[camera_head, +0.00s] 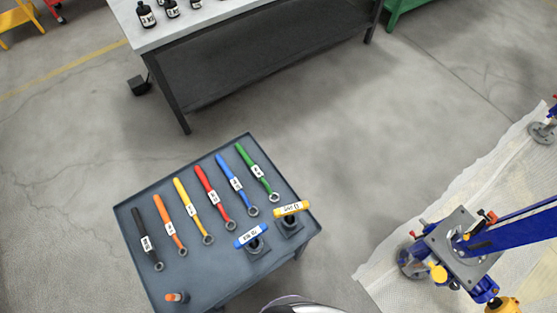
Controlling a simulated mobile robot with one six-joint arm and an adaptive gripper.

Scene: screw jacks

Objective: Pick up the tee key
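Two T-handled keys stand upright in dark square holders at the right front of a grey tool table (195,293). One key has a blue handle (251,236) and the other a yellow handle (291,209), further right and back. Both handles carry white labels too small to read surely. Their shafts are mostly hidden under the handles and in the holders. I cannot tell which of the two the task means. My gripper is not visible; only a rounded, shiny grey part, probably of my arm, shows at the bottom edge, right of the tool table.
Several ring wrenches in different colours, including a red one (207,189), lie in a row on the tool table. An orange-capped item (176,297) lies at its front left. A workbench (205,22) stands behind. A blue jack assembly (463,245) stands at right. Floor between is clear.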

